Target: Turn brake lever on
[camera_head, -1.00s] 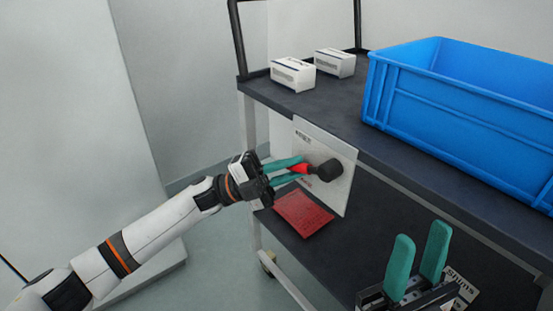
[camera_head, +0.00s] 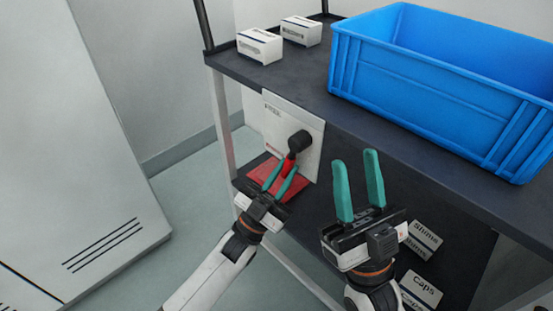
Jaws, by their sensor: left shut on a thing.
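The brake lever (camera_head: 289,166) has a red handle and a black round hub (camera_head: 299,141) on a white panel (camera_head: 273,120) at the cart's side. The handle points down and slightly left from the hub. My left gripper (camera_head: 281,180) is shut on the handle's lower end, its green fingers on either side of it. My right gripper (camera_head: 358,188) is open and empty, its green fingers pointing up, to the right of the panel and in front of the cart.
A large blue crate (camera_head: 430,85) stands on the cart's dark top shelf (camera_head: 300,88). Two white boxes (camera_head: 260,46) (camera_head: 300,30) sit at that shelf's left end. A red sheet (camera_head: 300,190) lies below the panel.

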